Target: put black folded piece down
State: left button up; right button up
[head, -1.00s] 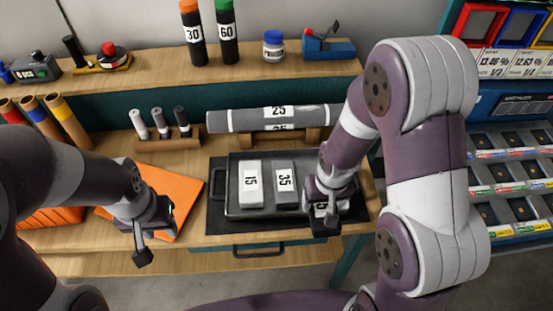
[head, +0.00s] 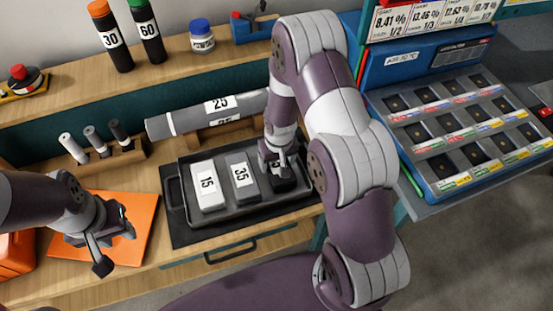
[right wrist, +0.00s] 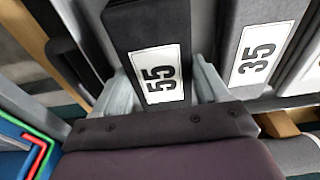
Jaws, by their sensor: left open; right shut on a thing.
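The black folded piece, labelled 55, (right wrist: 150,30) fills the middle of the right wrist view, between the two fingers of my right gripper (right wrist: 165,92). In the head view the black piece (head: 284,184) is at the right end of the dark tray (head: 235,216), partly hidden by my right gripper (head: 277,163), which is shut on it. Whether it touches the tray floor is hard to tell. Beside it in the tray are a grey piece labelled 35 (head: 241,190) and a white piece labelled 15 (head: 207,195). My left gripper (head: 114,243) is open and empty above the orange mat (head: 140,222).
A grey roll labelled 25 (head: 185,120) lies behind the tray. A wooden stand with three small rolls (head: 103,163) is at the left. A blue rack of compartments (head: 440,130) stands to the right. Bottles 30 and 60 (head: 147,35) stand on the shelf.

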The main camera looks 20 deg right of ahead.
aim_at(278, 168)
jog(key=shift+w+f, duration=0.15)
jog(key=shift+f, duration=0.1)
jog(key=shift+f, duration=0.1)
jog(key=o, duration=1.1)
notch_tip(278, 168, up, 12)
jog(key=s, duration=0.2)
jog(key=shift+n, duration=0.4)
jog(key=s+a+r, duration=0.1)
jog(key=s, duration=0.3)
jog(key=s+r, duration=0.2)
jog(key=s, duration=0.1)
jog(key=s+a+r, duration=0.1)
jog(key=s, duration=0.3)
jog(key=shift+s+a+r+b, duration=0.3)
jog(key=shift+b, duration=0.05)
